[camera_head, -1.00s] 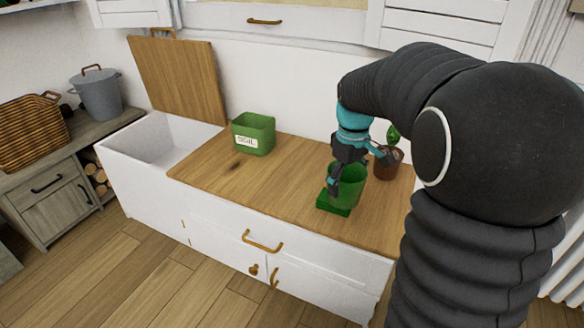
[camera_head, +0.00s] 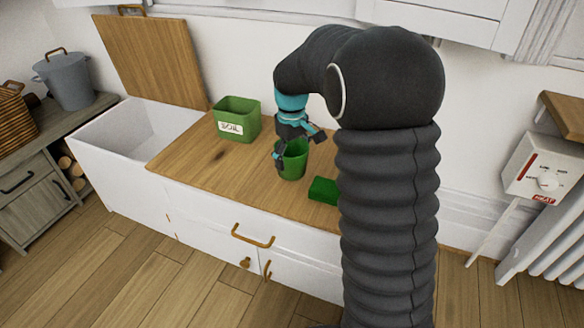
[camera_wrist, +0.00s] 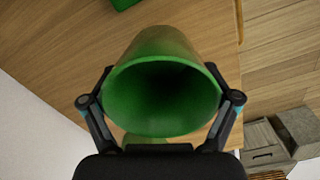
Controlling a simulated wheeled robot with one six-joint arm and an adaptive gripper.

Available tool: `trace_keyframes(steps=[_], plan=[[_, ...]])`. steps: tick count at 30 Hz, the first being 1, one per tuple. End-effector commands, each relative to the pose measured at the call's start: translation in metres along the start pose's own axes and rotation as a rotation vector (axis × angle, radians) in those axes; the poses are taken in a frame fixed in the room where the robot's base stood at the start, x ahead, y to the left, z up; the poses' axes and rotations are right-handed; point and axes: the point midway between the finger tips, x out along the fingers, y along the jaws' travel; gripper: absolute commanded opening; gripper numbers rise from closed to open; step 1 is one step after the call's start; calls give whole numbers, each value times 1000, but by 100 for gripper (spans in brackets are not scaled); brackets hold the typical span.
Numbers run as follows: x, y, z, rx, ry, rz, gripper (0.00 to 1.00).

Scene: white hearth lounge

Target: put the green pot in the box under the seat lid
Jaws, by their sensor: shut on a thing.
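The green pot (camera_head: 292,165) is a plain, open-topped tapered pot in my gripper (camera_head: 296,149). The gripper's fingers close on both sides of its rim. The wrist view looks into the empty-looking pot (camera_wrist: 163,50) between the fingers (camera_wrist: 160,98). The pot is over the wooden seat top; I cannot tell how high. The box under the seat lid (camera_head: 105,142) is the white open compartment at the left end of the bench. Its wooden lid (camera_head: 160,60) is raised and leans back against the wall. The box's floor is only partly visible.
A green bin labelled SOIL (camera_head: 240,120) stands on the wooden seat top (camera_head: 195,165), between pot and box. A dark green block (camera_head: 323,190) lies right of the pot. A grey bucket (camera_head: 68,80) is at far left. My arm hides the bench's right end.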

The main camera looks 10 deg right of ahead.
Motion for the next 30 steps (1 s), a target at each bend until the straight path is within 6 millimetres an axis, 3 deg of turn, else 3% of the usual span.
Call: trace_keyframes(steps=[5,13,24,25,26,30], plan=[[7,-1,-6,1,0,0,30],[40,-1,-5,2,-1,-1,30],[45,-1,-6,2,1,1,30],[45,-1,-5,2,1,0,94],[44,-1,-5,2,1,0,100],[44,-1,-5,2,0,0,100]])
